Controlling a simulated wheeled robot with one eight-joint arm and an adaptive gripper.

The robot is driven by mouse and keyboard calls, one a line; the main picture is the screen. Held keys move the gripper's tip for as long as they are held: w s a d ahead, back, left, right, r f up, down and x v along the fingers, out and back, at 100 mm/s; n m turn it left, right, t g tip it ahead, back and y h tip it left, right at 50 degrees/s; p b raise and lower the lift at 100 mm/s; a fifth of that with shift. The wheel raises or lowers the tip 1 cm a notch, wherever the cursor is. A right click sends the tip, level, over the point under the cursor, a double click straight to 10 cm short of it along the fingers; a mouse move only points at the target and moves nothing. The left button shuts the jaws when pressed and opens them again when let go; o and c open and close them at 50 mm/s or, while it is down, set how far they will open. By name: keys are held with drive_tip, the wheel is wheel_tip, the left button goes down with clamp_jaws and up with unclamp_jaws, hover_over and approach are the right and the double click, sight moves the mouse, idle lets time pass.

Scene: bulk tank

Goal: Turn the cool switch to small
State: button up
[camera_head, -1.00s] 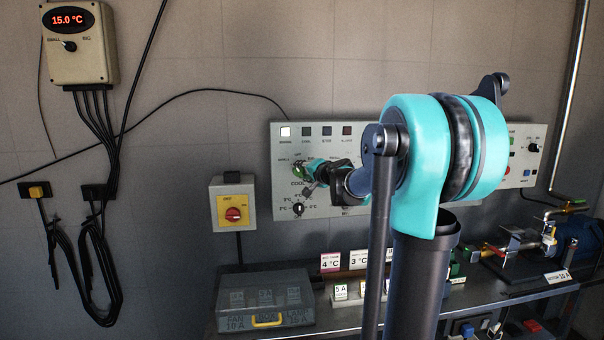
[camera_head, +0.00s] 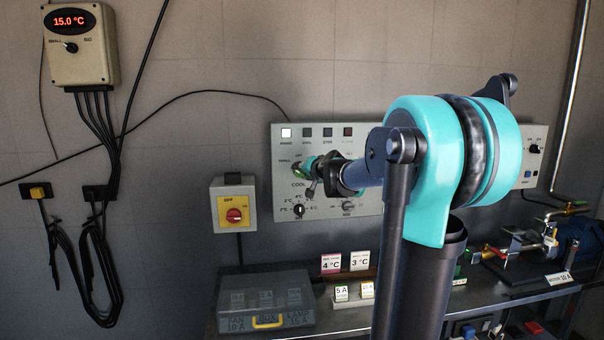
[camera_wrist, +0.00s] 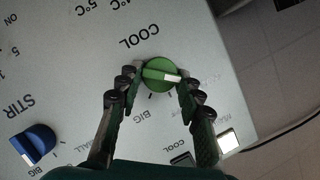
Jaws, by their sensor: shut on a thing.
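The cool switch is a green round knob (camera_wrist: 160,75) with a white pointer mark, beside the COOL lettering in the wrist view. My gripper (camera_wrist: 158,84) is shut on it, one finger at each side. The pointer faces right in the wrist view, towards the right finger. A BIG label shows below left of the knob; the label by the right finger is partly hidden. In the head view my gripper (camera_head: 318,168) is at the left part of the white control panel (camera_head: 345,140), and it covers most of the knob.
A blue STIR knob (camera_wrist: 37,143) is at lower left in the wrist view. A display (camera_head: 70,20) reads 15.0 °C. Small cards (camera_head: 345,262) stand on the shelf below the panel.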

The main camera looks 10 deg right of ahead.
drive_tip(key=o, duration=1.2)
drive_tip(key=shift+c, duration=0.2)
drive_tip(key=shift+s, duration=0.15)
drive_tip(key=v, duration=1.1)
drive_tip(key=shift+s+r, duration=0.2)
drive_tip(key=shift+s, duration=0.1)
drive_tip(key=shift+d, duration=0.1)
drive_tip(key=s+a+f+n+g, duration=0.1)
drive_tip(key=s+f+n+g, duration=0.1)
drive_tip(key=s+f, duration=0.65)
drive_tip(key=s+a+f+n+g+h, duration=0.1)
drive_tip(key=s+f+g, duration=0.3)
drive_tip(key=f, duration=0.7)
drive_tip(key=s+a+f+n+g, duration=0.1)
drive_tip(key=s+f+n, duration=0.1)
drive_tip(key=s+f, duration=0.65)
drive_tip(key=s+d+f+g+h, duration=0.2)
drive_tip(key=s+d+f+g, duration=0.1)
drive_tip(key=s+f, duration=0.6)
drive_tip(key=shift+s+d+f+h, duration=0.3)
drive_tip(key=shift+f+h, duration=0.1)
